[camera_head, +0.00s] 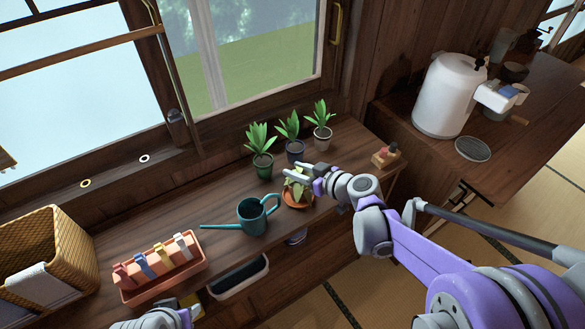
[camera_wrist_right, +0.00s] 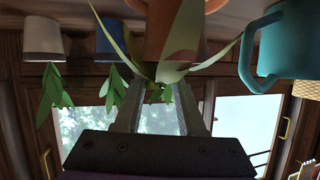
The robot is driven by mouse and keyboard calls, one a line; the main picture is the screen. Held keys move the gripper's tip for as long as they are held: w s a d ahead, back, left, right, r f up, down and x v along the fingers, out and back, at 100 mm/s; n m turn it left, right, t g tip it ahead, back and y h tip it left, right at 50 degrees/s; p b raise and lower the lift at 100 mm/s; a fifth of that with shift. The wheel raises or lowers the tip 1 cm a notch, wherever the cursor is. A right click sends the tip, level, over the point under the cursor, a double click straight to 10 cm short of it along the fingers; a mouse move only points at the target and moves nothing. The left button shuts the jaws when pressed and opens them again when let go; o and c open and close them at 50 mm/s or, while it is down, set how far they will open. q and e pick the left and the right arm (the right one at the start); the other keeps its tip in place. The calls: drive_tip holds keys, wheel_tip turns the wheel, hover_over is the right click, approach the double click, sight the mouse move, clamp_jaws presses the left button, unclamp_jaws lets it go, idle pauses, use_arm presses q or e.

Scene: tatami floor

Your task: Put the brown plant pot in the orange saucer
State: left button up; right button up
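The brown plant pot (camera_wrist_right: 168,35) hangs at the top of the upside-down right wrist view, with pale green leaves below it. In the head view its plant (camera_head: 297,187) stands at the orange saucer (camera_head: 297,203) on the wooden shelf. The pot appears to be over or in the saucer; leaves and my gripper hide the contact. My right gripper (camera_head: 291,175) is right above the plant, its fingers (camera_wrist_right: 163,95) apart with a gap between them and leaves at their tips. Part of my left gripper (camera_head: 155,318) shows at the bottom edge; its fingers are unclear.
A teal watering can (camera_head: 252,217) stands close left of the saucer. Potted plants in green (camera_head: 262,171), blue (camera_head: 295,156) and white (camera_head: 321,143) pots stand behind. A terracotta planter (camera_head: 140,291) and a wicker basket (camera_head: 55,240) are at left; a small wooden block (camera_head: 384,157) is at right.

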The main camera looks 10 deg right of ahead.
drive_tip(key=v, duration=1)
drive_tip(key=s+a+f+m+g+h+p, duration=0.15)
drive_tip(key=s+a+f+g, duration=0.3)
drive_tip(key=s, duration=0.65)
drive_tip(key=s+d+f+m+g+h, duration=0.1)
drive_tip(key=s+d+f+m+h, duration=0.2)
drive_tip(key=s, duration=0.6)
drive_tip(key=f+m+h, duration=0.1)
drive_tip(key=h, duration=0.1)
drive_tip(key=shift+s+g+h, duration=0.35)
